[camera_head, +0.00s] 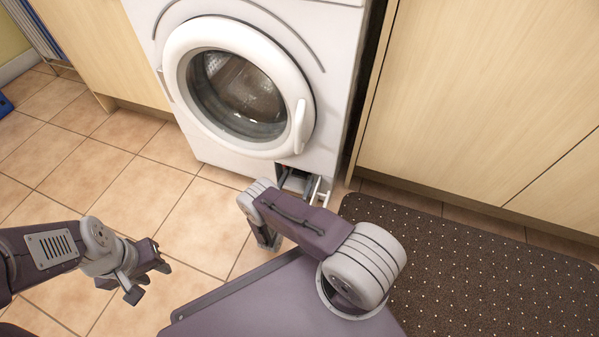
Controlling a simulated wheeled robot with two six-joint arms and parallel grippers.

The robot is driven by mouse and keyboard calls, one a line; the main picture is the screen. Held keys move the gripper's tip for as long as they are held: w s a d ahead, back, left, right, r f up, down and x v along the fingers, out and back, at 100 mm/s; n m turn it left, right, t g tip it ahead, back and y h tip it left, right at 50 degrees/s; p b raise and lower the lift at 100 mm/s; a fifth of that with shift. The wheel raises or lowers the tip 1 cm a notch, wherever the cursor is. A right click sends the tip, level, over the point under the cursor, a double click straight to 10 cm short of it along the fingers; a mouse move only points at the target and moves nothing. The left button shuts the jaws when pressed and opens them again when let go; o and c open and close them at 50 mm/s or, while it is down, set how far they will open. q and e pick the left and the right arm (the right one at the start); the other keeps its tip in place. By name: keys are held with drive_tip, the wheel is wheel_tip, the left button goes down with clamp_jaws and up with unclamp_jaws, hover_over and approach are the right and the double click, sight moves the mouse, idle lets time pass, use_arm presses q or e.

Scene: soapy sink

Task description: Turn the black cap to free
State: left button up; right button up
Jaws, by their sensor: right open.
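A white washing machine (240,90) stands at the top with its round door shut. At its lower right corner a small compartment (293,179) is open, with a dark interior and a white flap (320,193) hanging out. The black cap cannot be made out clearly in that dark opening. My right gripper (268,242) points down in front of the machine, below and left of the compartment and apart from it. It is open and nothing shows in it. My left gripper (148,280) is at the lower left, over the floor, open and empty.
Beige tiles (150,210) leave free floor left of the machine. A dark dotted mat (490,265) lies at the right. Wooden cabinets (480,90) stand right of the machine, and another (95,45) stands left. A blue object (5,105) shows at the far left edge.

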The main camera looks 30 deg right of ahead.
drive_tip(key=shift+w+d, duration=0.2)
drive_tip(key=shift+d, duration=0.05)
drive_tip(key=c, duration=1.4)
drive_tip(key=shift+n, duration=0.3)
drive_tip(key=n, duration=0.3)
drive_tip(key=shift+s+n, duration=0.1)
drive_tip(key=shift+n, duration=0.2)
drive_tip(key=n, duration=0.9)
drive_tip(key=shift+r, duration=0.1)
drive_tip(key=n, duration=0.4)
drive_tip(key=shift+r+n, duration=0.1)
drive_tip(key=shift+n, duration=0.5)
